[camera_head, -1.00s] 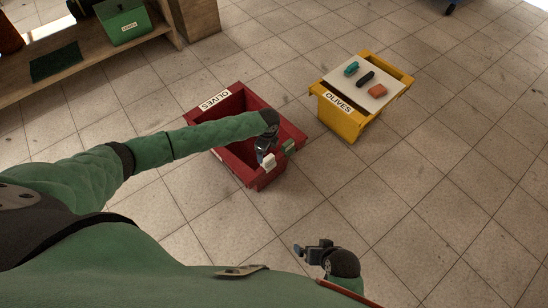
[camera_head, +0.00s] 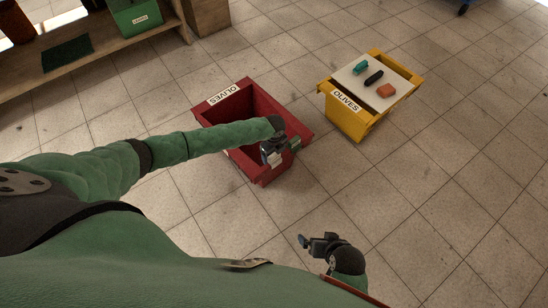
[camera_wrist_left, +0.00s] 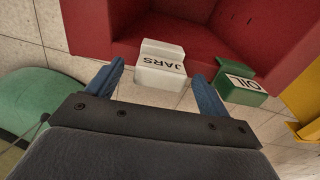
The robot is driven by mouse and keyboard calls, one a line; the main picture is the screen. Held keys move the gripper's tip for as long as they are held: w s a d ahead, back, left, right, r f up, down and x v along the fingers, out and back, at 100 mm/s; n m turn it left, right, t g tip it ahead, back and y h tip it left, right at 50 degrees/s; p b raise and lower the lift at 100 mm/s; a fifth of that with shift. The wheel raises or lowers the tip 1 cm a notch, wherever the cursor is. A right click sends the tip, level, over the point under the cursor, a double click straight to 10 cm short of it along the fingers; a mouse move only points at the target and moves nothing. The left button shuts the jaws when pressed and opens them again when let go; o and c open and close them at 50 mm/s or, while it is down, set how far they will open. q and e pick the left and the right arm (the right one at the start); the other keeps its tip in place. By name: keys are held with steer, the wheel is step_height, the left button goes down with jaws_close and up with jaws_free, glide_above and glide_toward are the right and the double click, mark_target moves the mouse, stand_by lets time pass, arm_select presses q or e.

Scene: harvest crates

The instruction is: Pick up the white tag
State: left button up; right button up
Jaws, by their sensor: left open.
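The white tag (camera_wrist_left: 161,64), lettered JARS, sits on the rim of the red crate (camera_wrist_left: 95,30) in the left wrist view. My left gripper (camera_wrist_left: 157,72) is open, its blue fingers one on each side of the tag, with gaps between them and it. In the head view my left gripper (camera_head: 270,156) is over the near rim of the red crate (camera_head: 229,97) and mostly hides the white tag. My right gripper (camera_head: 305,241) hangs over bare floor at lower right; its jaw opening is unclear.
A green tag (camera_wrist_left: 240,88) lettered OIL is on the same rim, close to the right finger. A yellow crate (camera_head: 346,120) stands to the right with a board of three small items on top. A wooden shelf (camera_head: 95,62) is at upper left. Floor between is clear.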

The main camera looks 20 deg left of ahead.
arm_select(q)
steer(key=shift+f, duration=0.8)
steer(key=shift+c, duration=0.2)
steer(key=c, duration=1)
steer(key=shift+r, duration=0.1)
